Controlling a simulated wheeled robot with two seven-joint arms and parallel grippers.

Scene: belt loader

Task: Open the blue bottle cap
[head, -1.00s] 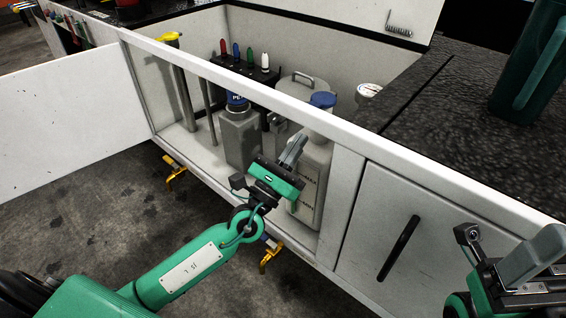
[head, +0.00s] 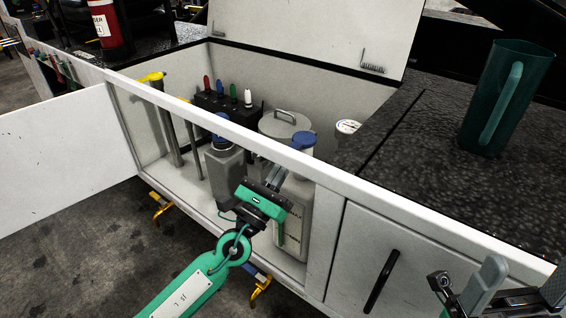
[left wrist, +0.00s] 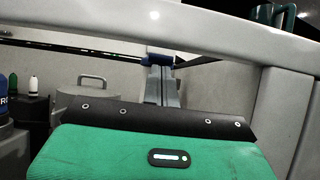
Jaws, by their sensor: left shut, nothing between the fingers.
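A large light-grey bottle (head: 296,218) stands upright in an open white compartment, its blue cap (head: 304,141) on top. A darker grey bottle (head: 225,172) with a blue cap (head: 221,121) stands to its left, partly behind the white rail. My left gripper (head: 277,172) is shut and empty in front of the light-grey bottle, below and left of its cap. In the left wrist view the closed fingers (left wrist: 160,68) overlap a blue cap (left wrist: 158,59); contact cannot be told. My right gripper (head: 520,275) is at the lower right, cut off by the frame.
The white rail (head: 240,135) crosses in front of the bottles. A lidded canister (head: 283,124), a gauge (head: 347,127) and a rack of coloured markers (head: 225,103) are behind. A green jug (head: 505,95) stands on the black top at right.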

